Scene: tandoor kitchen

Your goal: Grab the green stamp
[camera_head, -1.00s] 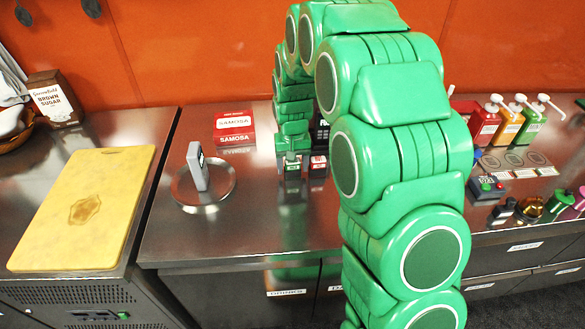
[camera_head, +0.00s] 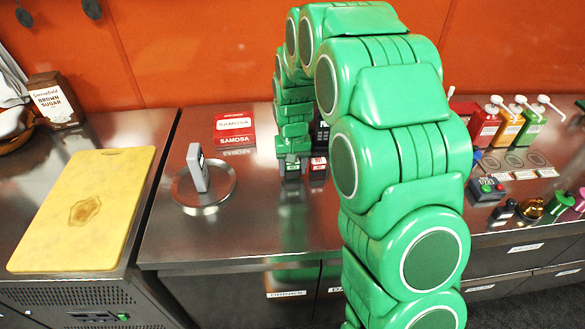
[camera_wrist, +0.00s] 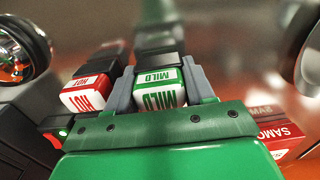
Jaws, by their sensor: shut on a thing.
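The green stamp, a white block with green "MILD" lettering and a dark top, is between the grey fingers of my gripper (camera_wrist: 160,98) in the wrist view. My gripper is shut on the green stamp (camera_wrist: 158,76). In the head view the green stamp (camera_head: 292,166) shows small at the end of my green arm, at counter level. I cannot tell whether it touches the counter. A red stamp (camera_wrist: 88,94) lettered "HOT" stands close beside it, and it also shows in the head view (camera_head: 318,165).
A red samosa box (camera_head: 234,129) stands left of my gripper. A grey device on a round metal plate (camera_head: 222,192) is further left. A yellow cutting board (camera_head: 110,210) lies at far left. Sauce pump bottles (camera_head: 510,124) and a button box (camera_head: 486,188) are at right.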

